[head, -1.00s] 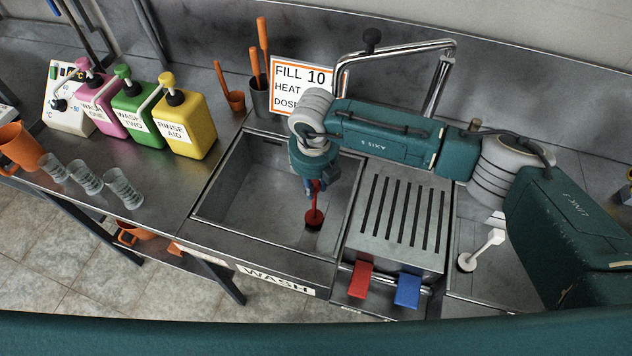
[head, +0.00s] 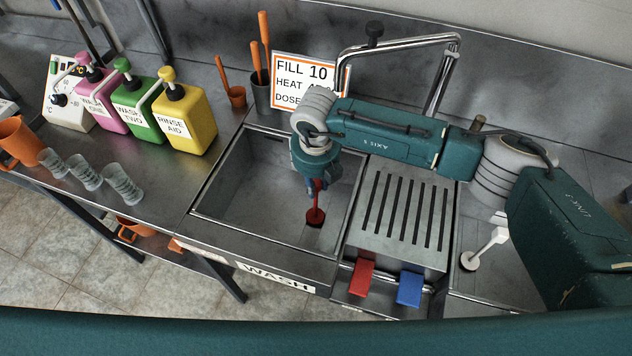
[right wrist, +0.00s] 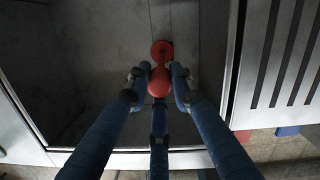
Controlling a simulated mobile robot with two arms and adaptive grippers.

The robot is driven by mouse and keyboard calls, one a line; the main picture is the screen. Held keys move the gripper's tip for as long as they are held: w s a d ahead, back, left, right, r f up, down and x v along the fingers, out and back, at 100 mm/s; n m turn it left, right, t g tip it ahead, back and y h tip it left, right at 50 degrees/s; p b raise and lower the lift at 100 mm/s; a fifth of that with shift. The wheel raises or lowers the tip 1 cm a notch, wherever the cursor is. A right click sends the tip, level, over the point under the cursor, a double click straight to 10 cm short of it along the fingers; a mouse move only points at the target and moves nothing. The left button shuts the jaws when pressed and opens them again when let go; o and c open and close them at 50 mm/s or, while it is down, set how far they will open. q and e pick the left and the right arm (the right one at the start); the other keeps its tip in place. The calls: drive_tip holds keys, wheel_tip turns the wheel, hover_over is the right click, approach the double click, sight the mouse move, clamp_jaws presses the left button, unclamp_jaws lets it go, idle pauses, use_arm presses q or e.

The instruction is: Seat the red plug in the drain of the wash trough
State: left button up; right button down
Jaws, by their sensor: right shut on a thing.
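The red plug (head: 315,215) has a round base and an upright stem with a knob. My right gripper (head: 317,185) is shut on its knob, inside the wash trough (head: 240,185). In the right wrist view, blue fingers close around the plug's knob (right wrist: 159,82), and its round base (right wrist: 162,50) shows beyond them. The plug hangs over or at a dark patch on the trough floor near the front right. The drain itself is hidden, so I cannot tell whether the plug touches it. My left gripper is not in view.
A slotted drainboard (head: 400,215) adjoins the trough on the right, with red (head: 361,278) and blue (head: 409,289) levers in front. A white plug (head: 484,248) stands in the basin further right. A tap (head: 395,50) arches behind. Chemical jugs (head: 185,118) stand left.

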drive_tip(key=shift+s+f+b, duration=0.15)
drive_tip(key=shift+f+b, duration=0.25)
drive_tip(key=shift+f, duration=0.05)
drive_tip(key=shift+s+f, duration=0.15)
drive_tip(key=shift+f, duration=0.05)
drive_tip(key=c, duration=1.6)
unclamp_jaws()
drive_tip(key=shift+c, duration=0.2)
drive_tip(key=shift+o, duration=1)
drive_tip(key=shift+w, duration=0.4)
drive_tip(key=shift+r, duration=0.35)
drive_tip(key=r, duration=0.3)
drive_tip(key=s+r, duration=0.1)
drive_tip(key=r, duration=0.7)
drive_tip(key=shift+s, duration=0.2)
